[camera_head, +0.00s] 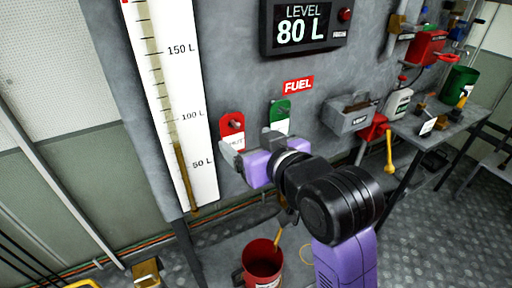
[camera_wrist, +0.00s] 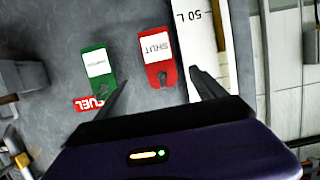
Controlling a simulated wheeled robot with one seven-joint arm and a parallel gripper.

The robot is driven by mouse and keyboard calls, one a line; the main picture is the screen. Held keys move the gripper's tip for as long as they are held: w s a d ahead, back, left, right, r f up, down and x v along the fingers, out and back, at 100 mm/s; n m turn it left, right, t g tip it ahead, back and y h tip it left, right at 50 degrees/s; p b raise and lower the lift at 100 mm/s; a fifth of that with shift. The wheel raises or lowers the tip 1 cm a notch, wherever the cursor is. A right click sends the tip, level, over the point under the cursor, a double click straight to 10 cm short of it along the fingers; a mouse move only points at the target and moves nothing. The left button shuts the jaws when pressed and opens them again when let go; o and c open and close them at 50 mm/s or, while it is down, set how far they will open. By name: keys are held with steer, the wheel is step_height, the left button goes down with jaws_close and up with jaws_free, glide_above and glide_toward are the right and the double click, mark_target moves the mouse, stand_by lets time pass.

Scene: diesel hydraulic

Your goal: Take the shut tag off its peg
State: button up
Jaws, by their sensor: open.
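The red shut tag (camera_head: 232,123) hangs on the grey panel, with its peg near the top of the tag. In the wrist view the shut tag (camera_wrist: 156,52) is upside down, its white label reading SHUT. A green tag (camera_head: 280,112) hangs to its right; its label in the wrist view (camera_wrist: 97,66) is too small to read. My gripper (camera_head: 246,140) is open and empty in front of the panel, covering the lower part of the red tag in the head view. In the wrist view the fingers (camera_wrist: 158,76) stand either side of the red tag's peg end, apart from it.
A white level scale (camera_head: 178,90) stands left of the tags. A display (camera_head: 305,27) reading 80 L is above, with a FUEL label (camera_head: 298,85) below it. A grey vent box (camera_head: 350,114) is to the right. A red bucket (camera_head: 262,262) stands below my arm.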

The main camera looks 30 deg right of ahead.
mark_target(237, 128)
steer(key=shift+p+x, duration=0.3)
steer(key=shift+x, duration=3.2)
steer(key=shift+f, duration=0.1)
steer(key=c, duration=1.4)
steer(key=shift+r+p, duration=0.6)
steer(key=shift+p, duration=0.1)
steer(key=shift+s, duration=0.25)
steer(key=shift+s, duration=0.3)
steer(key=shift+p+v, duration=0.55)
steer(key=shift+v, duration=0.6)
steer(key=shift+s, duration=0.1)
